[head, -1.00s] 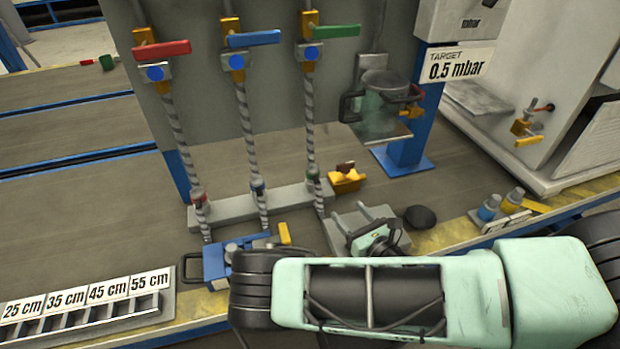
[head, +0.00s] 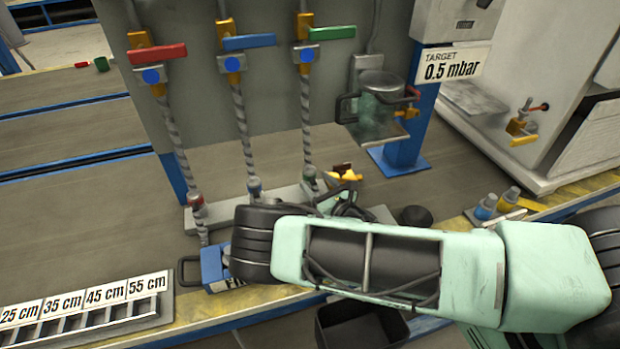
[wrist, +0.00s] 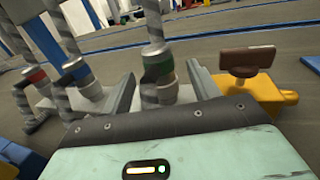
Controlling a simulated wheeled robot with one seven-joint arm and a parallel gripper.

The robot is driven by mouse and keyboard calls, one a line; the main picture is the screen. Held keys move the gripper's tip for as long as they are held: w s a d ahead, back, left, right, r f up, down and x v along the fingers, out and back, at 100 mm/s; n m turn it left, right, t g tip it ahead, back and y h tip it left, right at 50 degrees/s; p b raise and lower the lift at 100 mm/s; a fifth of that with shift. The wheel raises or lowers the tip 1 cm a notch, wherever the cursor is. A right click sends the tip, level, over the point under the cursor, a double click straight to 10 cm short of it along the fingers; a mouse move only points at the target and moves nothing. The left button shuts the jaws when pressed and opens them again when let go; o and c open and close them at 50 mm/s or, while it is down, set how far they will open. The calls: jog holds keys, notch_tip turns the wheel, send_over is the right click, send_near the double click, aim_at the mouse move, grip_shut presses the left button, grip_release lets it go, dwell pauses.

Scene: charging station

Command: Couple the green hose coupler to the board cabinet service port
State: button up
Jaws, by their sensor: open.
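The green hose coupler (head: 310,175) hangs at the lower end of the right-hand striped hose, at the grey holder rail, in the head view. In the wrist view, the green-banded coupler (wrist: 158,66) stands between the two grey fingers of my open gripper (wrist: 160,85). I cannot tell whether either finger touches it. In the head view my gripper is mostly hidden behind my wrist. A brass fitting with a yellow handle (head: 517,127), apparently the service port, sits on the white cabinet (head: 550,70) at the right, well away from my gripper.
The red-banded (head: 195,200) and blue-banded (head: 254,187) couplers stand left of the green one.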

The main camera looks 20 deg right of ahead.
aim_at(313, 177)
jog(key=x, duration=0.4)
jog(key=shift+a+r, duration=0.1)
jog(key=shift+r, duration=0.2)
jog(key=c, duration=1.2)
